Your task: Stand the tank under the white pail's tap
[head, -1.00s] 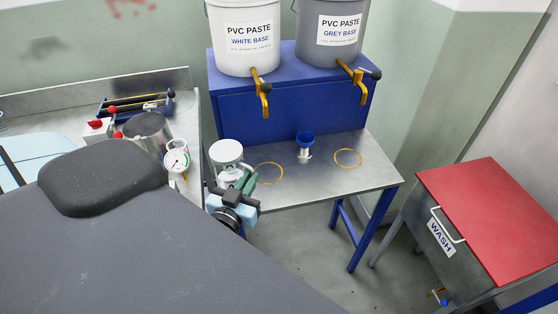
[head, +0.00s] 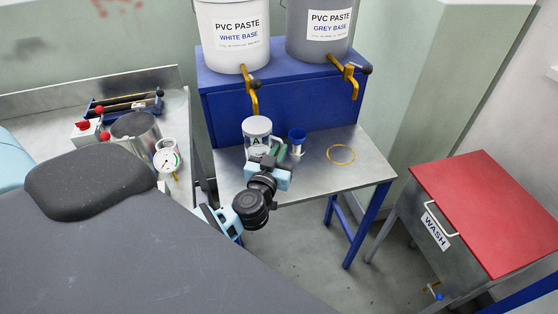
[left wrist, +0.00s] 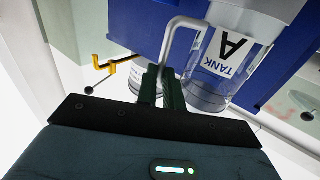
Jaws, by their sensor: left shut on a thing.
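The clear tank (head: 257,128), with a pale top and a label with the letter A, is near the left side of the steel table (head: 328,178). My left gripper (head: 270,158) is shut on its handle, which shows in the left wrist view (left wrist: 168,42) beside the tank (left wrist: 215,78). The white pail (head: 236,42) stands on the blue stand. Its brass tap (head: 252,92) hangs just above and behind the tank's top in the head view. The tank's base is hidden by my gripper, so I cannot tell whether it touches the table. My right gripper is not in view.
A yellow ring (head: 341,154) lies under the grey pail's tap (head: 351,80). A metal pot (head: 136,135) and a gauge (head: 167,161) are at left. The red-lidded wash bin (head: 488,205) is at right.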

